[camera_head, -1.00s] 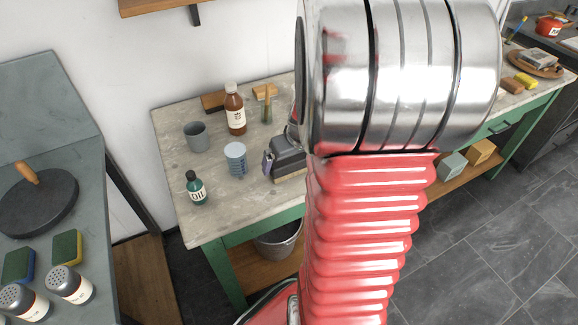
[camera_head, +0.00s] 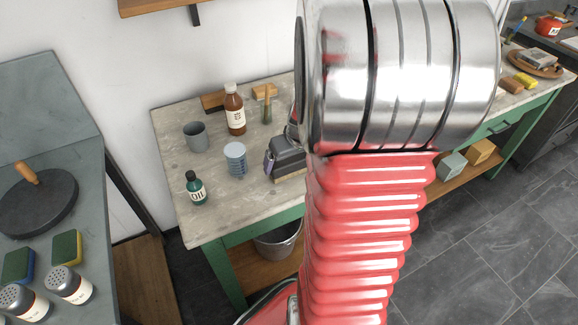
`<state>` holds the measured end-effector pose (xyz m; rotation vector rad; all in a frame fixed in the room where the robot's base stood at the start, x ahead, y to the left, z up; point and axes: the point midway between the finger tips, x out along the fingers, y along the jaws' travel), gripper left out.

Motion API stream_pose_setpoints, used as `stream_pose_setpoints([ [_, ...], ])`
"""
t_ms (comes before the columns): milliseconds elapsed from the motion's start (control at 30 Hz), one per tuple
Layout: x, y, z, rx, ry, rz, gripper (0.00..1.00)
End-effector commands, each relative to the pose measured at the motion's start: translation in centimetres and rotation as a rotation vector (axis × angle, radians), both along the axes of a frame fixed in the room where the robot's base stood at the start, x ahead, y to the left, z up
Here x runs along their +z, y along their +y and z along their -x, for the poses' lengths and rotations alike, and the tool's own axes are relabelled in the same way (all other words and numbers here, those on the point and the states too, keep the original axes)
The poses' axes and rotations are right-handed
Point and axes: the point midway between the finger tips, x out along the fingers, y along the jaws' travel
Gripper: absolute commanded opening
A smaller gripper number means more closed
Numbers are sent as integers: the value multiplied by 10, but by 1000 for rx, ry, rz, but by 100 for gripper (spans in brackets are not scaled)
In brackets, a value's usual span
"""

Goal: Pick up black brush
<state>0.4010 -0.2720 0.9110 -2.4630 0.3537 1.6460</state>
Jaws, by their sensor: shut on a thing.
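My gripper (camera_head: 284,163) is low over the pale worktop, right of the ribbed blue-grey cup. It is shut on the black brush (camera_head: 290,179). Only a tan, bristle-like strip of the brush shows below the dark jaws, close to the worktop. The rest of the brush is hidden by the gripper and my arm. I cannot tell whether the strip touches the worktop.
The worktop (camera_head: 215,219) also holds a ribbed blue-grey cup (camera_head: 235,160), green oil bottle (camera_head: 196,189), grey cup (camera_head: 195,136), brown bottle (camera_head: 235,110) and a wood-handled tool (camera_head: 267,106). The front left of the worktop is clear. My arm hides its middle.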

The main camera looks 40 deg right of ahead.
Motion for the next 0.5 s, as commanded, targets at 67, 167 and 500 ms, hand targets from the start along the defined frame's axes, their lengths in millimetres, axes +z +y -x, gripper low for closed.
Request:
stream_pose_setpoints([
  [67,0,0,0,0,-1,0,64],
  [167,0,0,0,0,0,0,63],
  [500,18,0,-1,2,-4,2,63],
])
